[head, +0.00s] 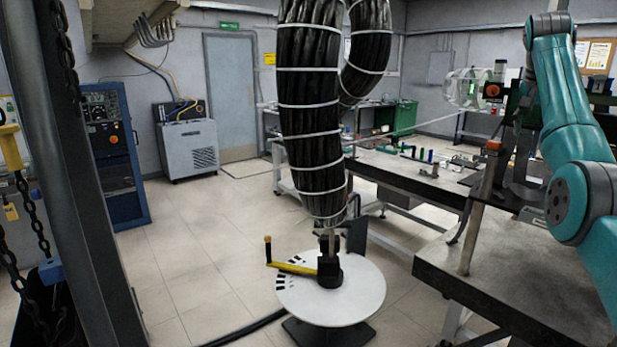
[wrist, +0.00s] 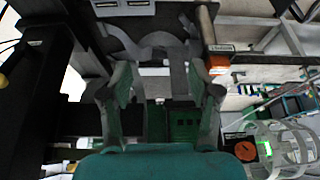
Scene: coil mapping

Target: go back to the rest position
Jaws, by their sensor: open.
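My gripper (wrist: 162,95) shows in the wrist view with its two fingers spread apart and nothing between them. Dark shelving and green boxes lie behind the gap. In the head view my teal arm rises at the right edge and bends at the top. The gripper cannot be made out clearly there against the dark stand behind it. A clear cylinder (head: 467,88) with a green light and an orange knob (head: 493,90) stands left of my arm. The clear cylinder (wrist: 290,150) also shows at the lower right of the wrist view, apart from the fingers.
A thick black banded cable bundle (head: 310,120) hangs in the middle. Below it is a round white table (head: 350,305) with a yellow-armed crank (head: 290,267). A dark-topped bench (head: 520,275) stands at right, a blue cabinet (head: 112,150) at left. The left-centre floor is clear.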

